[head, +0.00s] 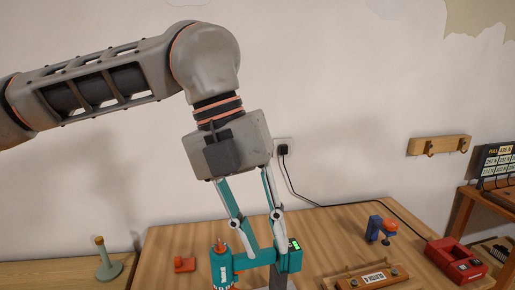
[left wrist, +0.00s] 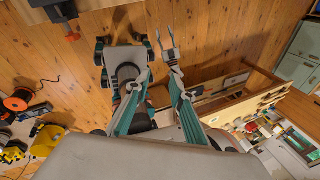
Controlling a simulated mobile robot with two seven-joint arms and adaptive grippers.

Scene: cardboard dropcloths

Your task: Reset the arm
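My left gripper (head: 265,247) points down over the workbench (head: 180,240), with my arm reaching in from the upper left. Its two teal fingers stand apart with a gap between them. They overlap a teal tool (head: 222,268) with a red top; I cannot tell whether they touch it. In the left wrist view the fingers (left wrist: 162,78) are also apart, and I see nothing held between them. My right gripper cannot be made out in the head view.
A red charger-like box (head: 455,260), a blue clamp-like item (head: 376,229), a small red piece (head: 185,264) and a labelled wooden board (head: 366,278) lie on the bench. A hook rail (head: 439,145) hangs on the wall. A yellow item (left wrist: 46,140) lies on the floor.

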